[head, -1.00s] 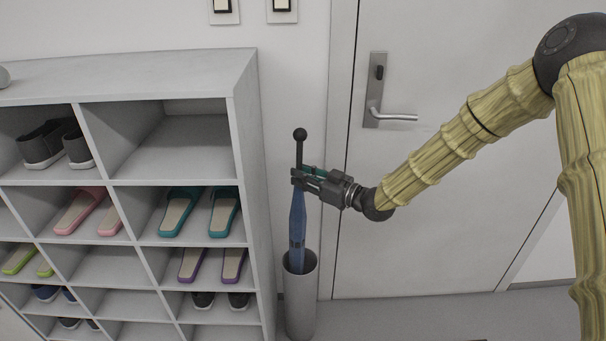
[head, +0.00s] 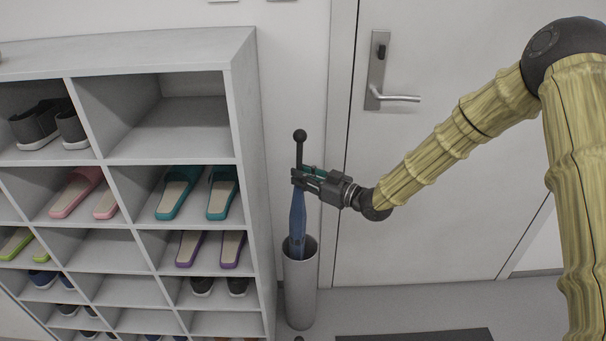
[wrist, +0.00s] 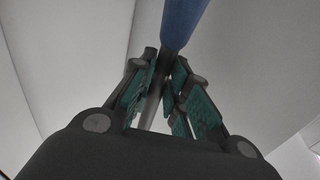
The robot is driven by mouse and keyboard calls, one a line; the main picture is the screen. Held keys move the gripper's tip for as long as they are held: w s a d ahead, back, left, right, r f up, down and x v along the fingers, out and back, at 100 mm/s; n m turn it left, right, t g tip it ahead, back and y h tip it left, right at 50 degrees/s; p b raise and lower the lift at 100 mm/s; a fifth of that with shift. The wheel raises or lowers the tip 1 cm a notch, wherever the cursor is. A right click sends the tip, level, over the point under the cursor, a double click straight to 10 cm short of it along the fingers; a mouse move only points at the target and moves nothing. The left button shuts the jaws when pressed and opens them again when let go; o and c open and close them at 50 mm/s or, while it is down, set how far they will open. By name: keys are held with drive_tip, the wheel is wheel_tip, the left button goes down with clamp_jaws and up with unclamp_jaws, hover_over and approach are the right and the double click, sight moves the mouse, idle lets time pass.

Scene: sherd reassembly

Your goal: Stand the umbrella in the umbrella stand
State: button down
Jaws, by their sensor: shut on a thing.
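The blue folded umbrella (head: 297,222) hangs upright in the head view, its dark shaft and ball-topped handle rising above my gripper. My gripper (head: 300,178) is shut on the umbrella's shaft just above the blue cloth. In the wrist view my gripper (wrist: 160,95) has its green pads on either side of the shaft, and the blue cloth (wrist: 183,20) shows beyond. The grey cylindrical umbrella stand (head: 300,290) is on the floor below. The umbrella's lower end is inside the stand's mouth; its tip is hidden, so I cannot tell whether it touches the bottom.
A grey shoe rack (head: 250,150) with slippers and shoes stands close to the left of the stand. A door (head: 420,190) with a lever handle (head: 385,97) is behind to the right. A dark mat (head: 415,336) lies on the floor at the bottom.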

sight(303, 199)
drive_tip(key=shift+f+b, duration=1.1)
drive_tip(key=shift+f, duration=1.2)
drive_tip(key=c, duration=1.3)
unclamp_jaws()
drive_tip(key=v, duration=1.2)
